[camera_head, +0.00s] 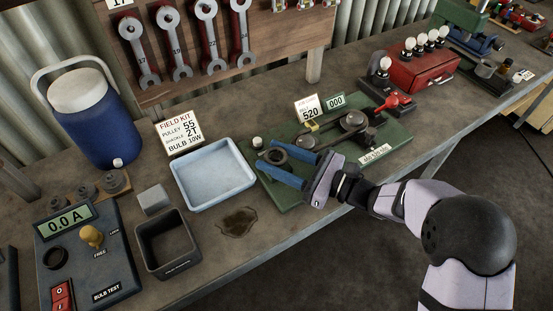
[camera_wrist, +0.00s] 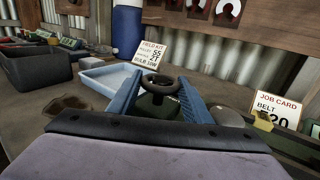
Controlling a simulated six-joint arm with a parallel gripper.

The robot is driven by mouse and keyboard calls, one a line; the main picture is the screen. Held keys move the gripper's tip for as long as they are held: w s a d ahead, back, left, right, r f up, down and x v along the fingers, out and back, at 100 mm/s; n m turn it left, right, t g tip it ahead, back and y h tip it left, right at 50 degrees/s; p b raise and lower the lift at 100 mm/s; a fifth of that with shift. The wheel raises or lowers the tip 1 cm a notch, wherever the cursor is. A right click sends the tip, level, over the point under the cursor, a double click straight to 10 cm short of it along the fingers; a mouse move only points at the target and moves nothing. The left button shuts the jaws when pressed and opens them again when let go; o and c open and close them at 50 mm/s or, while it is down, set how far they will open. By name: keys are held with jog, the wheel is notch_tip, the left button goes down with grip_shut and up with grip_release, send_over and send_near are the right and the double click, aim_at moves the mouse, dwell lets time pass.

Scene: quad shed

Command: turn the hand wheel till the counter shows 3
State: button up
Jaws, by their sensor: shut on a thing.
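The hand wheel (camera_head: 277,156), a dark ring, sits at the left end of a green machine base (camera_head: 392,150). The counter (camera_head: 335,102) on the base reads 000. My gripper (camera_head: 270,158) has its two blue fingers on either side of the wheel and is shut on it.
A job card (camera_head: 307,107) reading 520 stands behind the base. A pale blue tray (camera_head: 180,194) is left of my gripper, with a dark oily patch (camera_head: 238,221) before it. A black bin (camera_head: 164,265) and blue jug (camera_head: 92,125) stand farther left. A red box (camera_head: 420,72) is right.

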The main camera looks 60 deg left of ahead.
jog(key=shift+n+g+h+b, duration=0.4)
jog(key=shift+n+g+h, duration=0.35)
jog(key=shift+g, duration=0.35)
jog(key=o, duration=1.1)
jog(key=shift+c, duration=0.2)
jog(key=b+v, duration=0.1)
jog(key=v, duration=0.4)
jog(key=shift+w+d+b, duration=0.25)
jog(key=shift+b, duration=0.05)
jog(key=shift+v, duration=0.8)
